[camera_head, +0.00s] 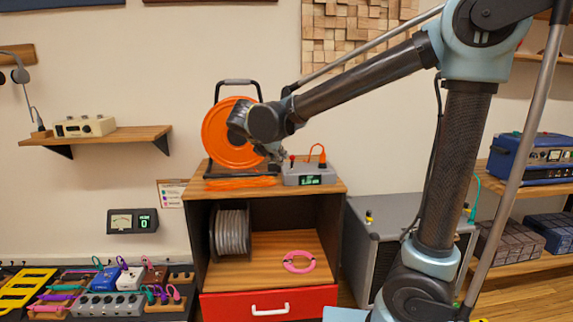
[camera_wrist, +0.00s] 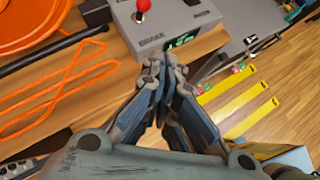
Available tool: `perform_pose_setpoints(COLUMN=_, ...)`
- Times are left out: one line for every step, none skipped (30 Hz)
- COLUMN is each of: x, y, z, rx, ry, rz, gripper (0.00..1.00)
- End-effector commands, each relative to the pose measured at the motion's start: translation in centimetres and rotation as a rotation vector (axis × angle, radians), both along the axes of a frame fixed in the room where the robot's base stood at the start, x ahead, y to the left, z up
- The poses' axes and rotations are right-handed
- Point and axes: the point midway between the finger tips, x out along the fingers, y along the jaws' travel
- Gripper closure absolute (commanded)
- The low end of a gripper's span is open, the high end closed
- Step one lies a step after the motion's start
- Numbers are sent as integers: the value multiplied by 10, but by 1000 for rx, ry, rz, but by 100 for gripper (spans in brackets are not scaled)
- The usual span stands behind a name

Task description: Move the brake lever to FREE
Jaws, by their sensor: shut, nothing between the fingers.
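A grey control box (camera_head: 310,176) stands on the right part of the wooden cabinet top, with a small green-lit display on its front. In the wrist view the box (camera_wrist: 178,16) shows a BRAKE label. Its lever has a red knob (camera_wrist: 143,6), cut by the top edge of that view; it also shows in the head view (camera_head: 291,157). The FREE marking is not readable. My gripper (camera_wrist: 162,68) is shut and empty, pointing at the box's front side just short of the display. In the head view my gripper (camera_head: 279,156) is just left of the knob.
A large orange reel (camera_head: 222,136) stands on the cabinet behind my gripper. Orange cable (camera_wrist: 60,85) lies looped on the wooden top, left of my fingers. The cabinet's right edge drops to the floor. A grey amp cabinet (camera_head: 385,225) stands to the right.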

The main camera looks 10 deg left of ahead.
Motion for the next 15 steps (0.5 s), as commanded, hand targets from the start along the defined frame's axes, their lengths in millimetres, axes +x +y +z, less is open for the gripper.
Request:
perform_pose_setpoints(x=-3, y=11, z=1, rx=-20, ry=-4, rz=29, gripper=100)
perform_pose_setpoints(x=-4, y=16, z=2, rx=-31, ry=-7, rz=44, gripper=100)
perform_pose_setpoints(x=-5, y=22, z=2, rx=-44, ry=-10, rz=60, gripper=100)
perform_pose_setpoints(x=-6, y=25, z=3, rx=-52, ry=-12, rz=70, gripper=100)
perform_pose_setpoints(x=-7, y=28, z=3, rx=-58, ry=-13, rz=78, gripper=100)
perform_pose_setpoints(x=-7, y=31, z=4, rx=-65, ry=-15, rz=86, gripper=100)
perform_pose_setpoints(x=-8, y=32, z=4, rx=-69, ry=-16, rz=91, gripper=100)
perform_pose_setpoints(x=-8, y=33, z=4, rx=-73, ry=-17, rz=96, gripper=100)
perform_pose_setpoints(x=-8, y=34, z=4, rx=-75, ry=-17, rz=99, gripper=100)
perform_pose_setpoints(x=-8, y=35, z=4, rx=-76, ry=-18, rz=100, gripper=100)
perform_pose_setpoints(x=-8, y=35, z=4, rx=-76, ry=-18, rz=100, gripper=100)
perform_pose_setpoints(x=-8, y=35, z=4, rx=-76, ry=-18, rz=100, gripper=100)
perform_pose_setpoints(x=-8, y=34, z=4, rx=-76, ry=-18, rz=100, gripper=100)
perform_pose_setpoints(x=-8, y=34, z=4, rx=-76, ry=-18, rz=99, gripper=100)
perform_pose_setpoints(x=-8, y=34, z=5, rx=-76, ry=-18, rz=99, gripper=100)
